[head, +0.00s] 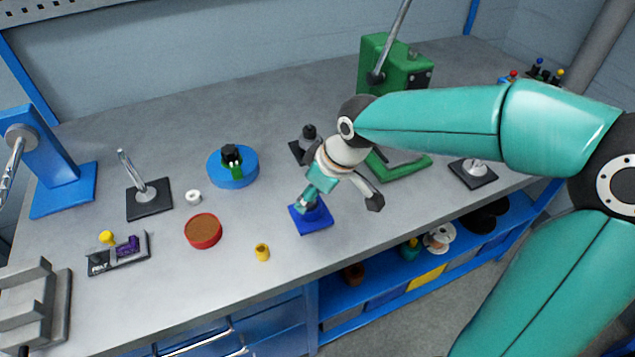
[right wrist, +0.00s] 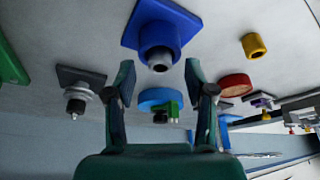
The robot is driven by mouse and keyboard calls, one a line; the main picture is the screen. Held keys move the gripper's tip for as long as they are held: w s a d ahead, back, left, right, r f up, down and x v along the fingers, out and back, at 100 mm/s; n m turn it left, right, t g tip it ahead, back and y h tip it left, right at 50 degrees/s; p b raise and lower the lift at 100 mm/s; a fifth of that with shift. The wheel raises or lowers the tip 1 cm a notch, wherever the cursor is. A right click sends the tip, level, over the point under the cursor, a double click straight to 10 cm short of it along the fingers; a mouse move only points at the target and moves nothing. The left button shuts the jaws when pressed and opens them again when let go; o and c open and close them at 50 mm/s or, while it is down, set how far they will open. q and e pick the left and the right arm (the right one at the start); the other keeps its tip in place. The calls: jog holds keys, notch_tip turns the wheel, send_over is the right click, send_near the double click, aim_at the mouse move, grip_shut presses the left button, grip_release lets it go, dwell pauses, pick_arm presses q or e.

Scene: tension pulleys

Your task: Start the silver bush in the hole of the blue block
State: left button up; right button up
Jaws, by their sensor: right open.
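The blue block (head: 318,221) sits on the grey bench near the front middle. My right gripper (head: 338,203) is over it and hides part of it. In the right wrist view the blue block (right wrist: 180,22) has a round raised collar. The silver bush (right wrist: 160,62) sticks out of the collar's hole, its dark bore facing the camera. How deep it sits cannot be told. The right gripper (right wrist: 160,78) is open, with its fingertips apart on either side of the bush and not visibly touching it. My left gripper is not in view.
A yellow bush (head: 262,253), red round dish (head: 203,232), white ring (head: 193,197) and blue round stand (head: 233,171) are to the left. A green press (head: 395,68) stands behind. A black plate with a silver piece (head: 473,172) is right. Bare bench lies around the yellow bush.

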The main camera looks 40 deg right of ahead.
jog(key=v, duration=1.1)
jog(key=shift+s+r, duration=0.2)
jog(key=shift+r, duration=0.1)
